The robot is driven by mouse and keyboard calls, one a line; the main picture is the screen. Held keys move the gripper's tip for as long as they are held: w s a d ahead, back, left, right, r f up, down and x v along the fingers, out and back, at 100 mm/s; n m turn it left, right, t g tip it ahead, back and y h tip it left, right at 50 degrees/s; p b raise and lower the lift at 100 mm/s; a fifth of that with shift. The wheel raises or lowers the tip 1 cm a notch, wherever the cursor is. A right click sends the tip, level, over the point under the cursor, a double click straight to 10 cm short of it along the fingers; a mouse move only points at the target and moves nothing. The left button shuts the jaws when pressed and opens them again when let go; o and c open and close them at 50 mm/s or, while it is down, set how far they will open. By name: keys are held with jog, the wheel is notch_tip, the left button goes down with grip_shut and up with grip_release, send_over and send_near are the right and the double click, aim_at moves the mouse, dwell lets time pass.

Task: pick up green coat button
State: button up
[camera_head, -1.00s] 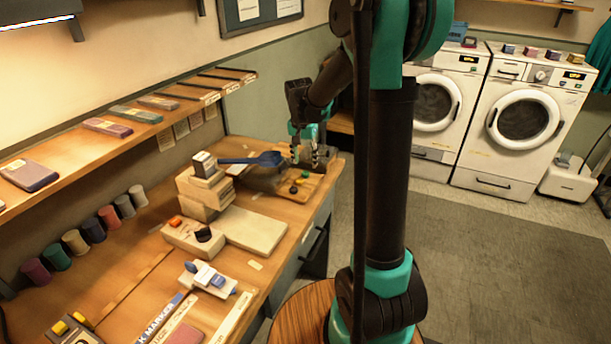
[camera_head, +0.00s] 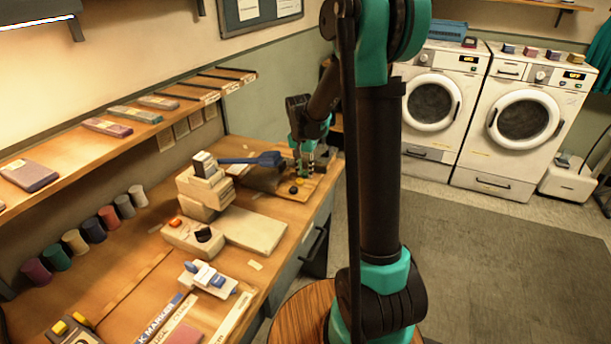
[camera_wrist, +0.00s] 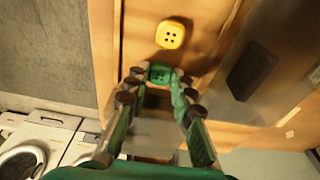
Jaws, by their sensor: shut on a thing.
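The green coat button (camera_wrist: 160,72) shows in the wrist view between my two fingertips. My gripper (camera_wrist: 160,78) is shut on it, with a fingertip against each side. Whether the button is lifted clear of the surface below cannot be told. In the head view my gripper (camera_head: 305,172) points down at the far end of the workbench, and I cannot make out the green button there. A yellow four-hole button (camera_wrist: 171,33) lies on the wood just beyond the green one, apart from my fingers.
The wooden workbench (camera_head: 130,262) runs along the left wall. A dark flat block (camera_wrist: 250,70) lies right of the buttons in the wrist view. Washing machines (camera_head: 522,125) stand at the back right.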

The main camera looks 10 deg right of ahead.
aim_at(305, 173)
jog(key=shift+r, duration=0.15)
notch_tip(305, 173, up, 20)
dwell(0.7)
jog(key=shift+o, duration=0.2)
